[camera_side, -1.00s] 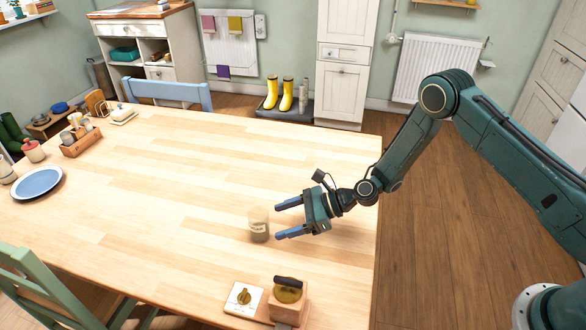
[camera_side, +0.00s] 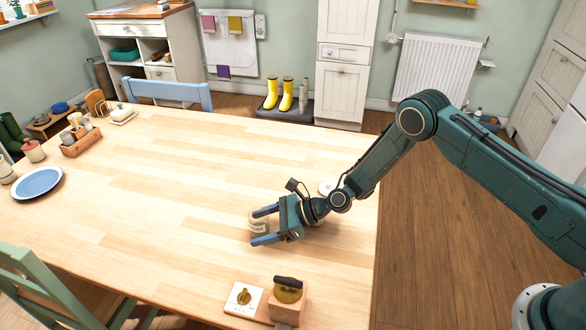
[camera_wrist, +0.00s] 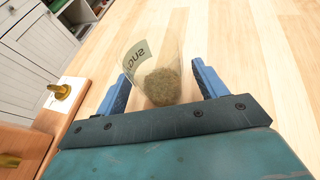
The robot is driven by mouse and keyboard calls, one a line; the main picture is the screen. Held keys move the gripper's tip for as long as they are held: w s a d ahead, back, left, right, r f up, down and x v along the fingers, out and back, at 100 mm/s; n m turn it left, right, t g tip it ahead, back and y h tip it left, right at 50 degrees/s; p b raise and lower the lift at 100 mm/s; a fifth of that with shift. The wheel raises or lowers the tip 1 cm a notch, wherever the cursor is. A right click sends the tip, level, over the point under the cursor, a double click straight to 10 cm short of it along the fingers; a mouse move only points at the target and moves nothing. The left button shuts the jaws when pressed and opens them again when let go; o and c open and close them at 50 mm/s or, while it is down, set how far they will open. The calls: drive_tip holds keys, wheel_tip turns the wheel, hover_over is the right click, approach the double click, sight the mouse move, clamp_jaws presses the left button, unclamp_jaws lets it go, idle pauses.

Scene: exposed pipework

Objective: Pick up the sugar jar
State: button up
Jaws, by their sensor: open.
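The sugar jar (camera_side: 257,224) stands on the wooden table, a clear jar with a pale label and brownish contents in its lower part. In the wrist view the jar (camera_wrist: 160,80) is between the two blue fingers, and part of its label lettering shows. My gripper (camera_side: 262,226) is open and low over the table, with its fingers on either side of the jar. In the wrist view the gripper (camera_wrist: 162,85) shows a gap beside the jar on the right; whether the left finger touches it I cannot tell. In the side view the near finger and far finger partly cover the jar.
A white card with a brass knob (camera_side: 243,298) and a wooden block with a dark handle (camera_side: 289,293) sit near the table's front edge. A blue plate (camera_side: 38,183) and a wooden caddy (camera_side: 81,141) stand far left. The table's middle is clear.

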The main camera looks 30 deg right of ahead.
drive_tip(key=shift+w+a+f, duration=0.15)
drive_tip(key=shift+w+a, duration=0.05)
drive_tip(key=shift+a, duration=0.15)
drive_tip(key=shift+c, duration=0.4)
drive_tip(key=c, duration=1.1)
